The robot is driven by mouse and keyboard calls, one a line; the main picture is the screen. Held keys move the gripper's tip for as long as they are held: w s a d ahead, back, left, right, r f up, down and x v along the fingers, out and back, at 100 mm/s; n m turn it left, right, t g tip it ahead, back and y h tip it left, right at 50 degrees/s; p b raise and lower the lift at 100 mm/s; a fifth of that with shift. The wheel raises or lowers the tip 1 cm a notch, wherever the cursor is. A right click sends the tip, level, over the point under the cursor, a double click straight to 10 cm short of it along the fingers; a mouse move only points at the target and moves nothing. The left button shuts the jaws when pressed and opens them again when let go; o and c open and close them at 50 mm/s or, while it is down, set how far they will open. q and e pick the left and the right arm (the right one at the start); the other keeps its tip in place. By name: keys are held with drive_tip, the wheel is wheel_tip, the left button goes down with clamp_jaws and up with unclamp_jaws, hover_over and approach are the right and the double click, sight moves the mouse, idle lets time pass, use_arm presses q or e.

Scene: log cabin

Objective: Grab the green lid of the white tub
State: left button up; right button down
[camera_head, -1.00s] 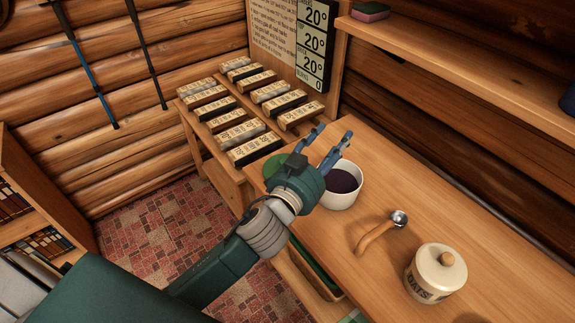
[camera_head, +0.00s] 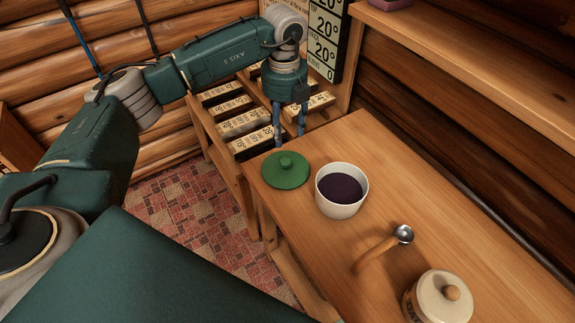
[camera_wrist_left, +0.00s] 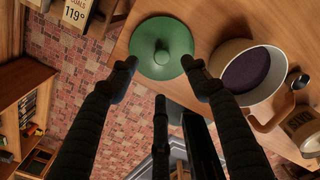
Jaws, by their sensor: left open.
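The green lid (camera_head: 286,170) lies flat on the wooden counter near its left end, its round knob up. It also shows in the left wrist view (camera_wrist_left: 161,62), just beyond my fingertips. The white tub (camera_head: 342,204) stands open beside it on the right, with dark contents; it shows in the left wrist view too (camera_wrist_left: 276,62). My left gripper (camera_head: 289,142) points down with its fingers apart, empty, behind and above the lid. In the left wrist view its fingertips (camera_wrist_left: 160,63) straddle the line of the knob without touching it. My right gripper is not in view.
A shelf (camera_head: 470,50) runs along the right wall.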

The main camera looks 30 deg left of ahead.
use_arm(q)
hover_over(286, 161)
drive_tip(key=f, duration=0.5)
drive_tip(key=shift+w+a+p, duration=0.35)
drive_tip(key=shift+w, duration=0.05)
drive_tip(key=shift+s+d+f+p, duration=0.15)
drive_tip(key=shift+f+p, duration=0.15)
drive_tip(key=shift+f, duration=0.25)
drive_tip(key=f, duration=0.2)
drive_tip(key=f+p, duration=0.1)
drive_tip(key=shift+s+d+f, duration=0.15)
drive_tip(key=shift+s+f, duration=0.1)
drive_tip(key=shift+f, duration=0.45)
drive_tip(key=shift+c, duration=0.2)
clamp_jaws()
